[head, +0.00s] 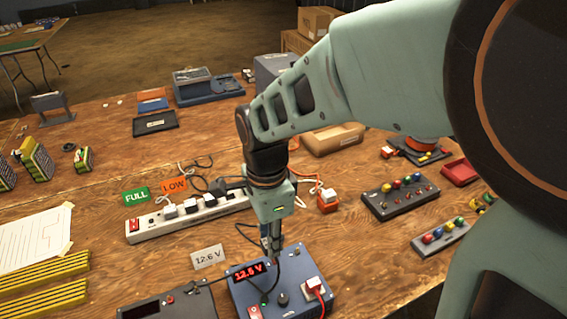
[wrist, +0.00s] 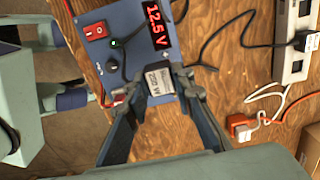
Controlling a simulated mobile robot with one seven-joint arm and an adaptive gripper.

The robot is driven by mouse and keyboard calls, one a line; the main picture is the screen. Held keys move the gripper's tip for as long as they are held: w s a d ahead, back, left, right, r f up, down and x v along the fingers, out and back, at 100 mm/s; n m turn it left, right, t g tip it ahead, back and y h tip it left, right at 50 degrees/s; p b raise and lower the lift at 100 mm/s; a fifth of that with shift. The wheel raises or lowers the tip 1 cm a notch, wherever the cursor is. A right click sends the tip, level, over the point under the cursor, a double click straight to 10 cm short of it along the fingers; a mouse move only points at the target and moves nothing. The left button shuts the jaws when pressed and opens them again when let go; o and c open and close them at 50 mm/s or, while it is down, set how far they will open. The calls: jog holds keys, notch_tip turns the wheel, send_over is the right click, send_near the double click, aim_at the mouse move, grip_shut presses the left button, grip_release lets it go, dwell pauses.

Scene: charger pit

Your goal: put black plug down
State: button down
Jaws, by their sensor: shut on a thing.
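My gripper (head: 271,256) points down over the back edge of a blue charger box (head: 300,304) with a lit red display. In the wrist view its fingers (wrist: 162,88) are closed around a small dark block with a pale printed label (wrist: 159,78), which I take for the black plug. It is at or just above the charger's edge; I cannot tell if it touches. The charger also shows in the wrist view (wrist: 135,55), with a red switch, a green light and a black knob. A black cable runs from near the fingers. In the head view the fingers mostly hide the plug.
A white power strip (head: 146,229) with several plugs stands behind the charger. A white plug with a red cable (head: 315,285) sits on the charger's right. An orange-white plug (head: 327,200) and button boxes (head: 401,197) are further right.

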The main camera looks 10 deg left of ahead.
jog(key=w+a+f, duration=0.2)
jog(key=w+f, duration=0.1)
jog(key=w+a+f, duration=0.2)
jog(key=w, duration=0.2)
jog(key=w+a+f, duration=0.2)
jog(key=w+f, duration=0.1)
jog(key=w, duration=0.1)
jog(key=shift+f+b, duration=0.35)
jog(key=shift+b, duration=0.05)
jog(key=shift+w+a+f, duration=0.25)
jog(key=shift+w+f, duration=0.1)
jog(key=shift+f, duration=1.65)
jog(key=shift+f+b, duration=0.1)
jog(key=shift+b, duration=0.2)
jog(key=shift+f, duration=0.15)
jog(key=c, duration=1.7)
grip_release()
jog(key=shift+o, duration=0.2)
